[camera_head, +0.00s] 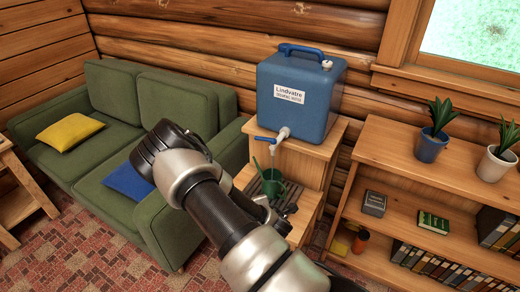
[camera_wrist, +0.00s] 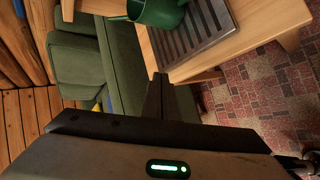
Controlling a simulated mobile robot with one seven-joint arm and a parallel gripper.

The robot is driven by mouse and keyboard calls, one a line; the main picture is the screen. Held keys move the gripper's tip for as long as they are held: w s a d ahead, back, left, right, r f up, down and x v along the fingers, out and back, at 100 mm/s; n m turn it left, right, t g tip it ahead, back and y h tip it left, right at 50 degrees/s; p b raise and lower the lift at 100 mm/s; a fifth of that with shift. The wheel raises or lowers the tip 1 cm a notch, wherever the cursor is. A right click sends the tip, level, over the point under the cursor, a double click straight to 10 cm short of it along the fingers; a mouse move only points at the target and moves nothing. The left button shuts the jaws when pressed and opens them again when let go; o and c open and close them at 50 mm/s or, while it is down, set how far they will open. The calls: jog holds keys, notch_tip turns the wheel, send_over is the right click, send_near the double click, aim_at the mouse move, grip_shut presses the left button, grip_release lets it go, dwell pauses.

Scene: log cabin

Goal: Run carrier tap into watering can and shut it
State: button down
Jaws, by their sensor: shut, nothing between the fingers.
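The blue water carrier (camera_head: 300,95) stands on a wooden stand, its white tap (camera_head: 282,134) facing front. The tap's blue lever (camera_head: 264,140) points out to the left. The green watering can (camera_head: 276,190) stands below the tap on a dark slatted tray; it also shows at the top of the wrist view (camera_wrist: 160,12). In the head view my gripper (camera_head: 286,209) is partly hidden by my arm, near the can's right front.
The slatted tray (camera_wrist: 205,35) lies on a low wooden step. A green sofa (camera_head: 190,105) with yellow and blue cushions stands to the left. A wooden shelf (camera_head: 400,160) with plants (camera_head: 436,130) and books stands to the right. Patterned carpet (camera_head: 70,250) lies clear at the front left.

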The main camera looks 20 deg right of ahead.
jog(key=s+a+f+n+g, duration=0.2)
jog(key=s+f+n+g, duration=0.2)
jog(key=s+f+g, duration=0.6)
jog(key=s+d+r+n+g+h+p, duration=0.1)
jog(key=s+d+r+n+h, duration=0.65)
jog(key=s+d, duration=0.2)
notch_tip(320, 180, up, 4)
jog(key=w+d+n+t+h, duration=0.1)
jog(key=w+d+n+h, duration=0.1)
jog(key=n+h, duration=0.15)
jog(key=n+t+y+b, duration=0.1)
jog(key=n+t+y, duration=0.1)
jog(key=n+t, duration=1.2)
send_near(260, 140)
jog(key=x, duration=0.6)
jog(key=shift+w+d, duration=0.15)
jog(key=shift+w, duration=0.1)
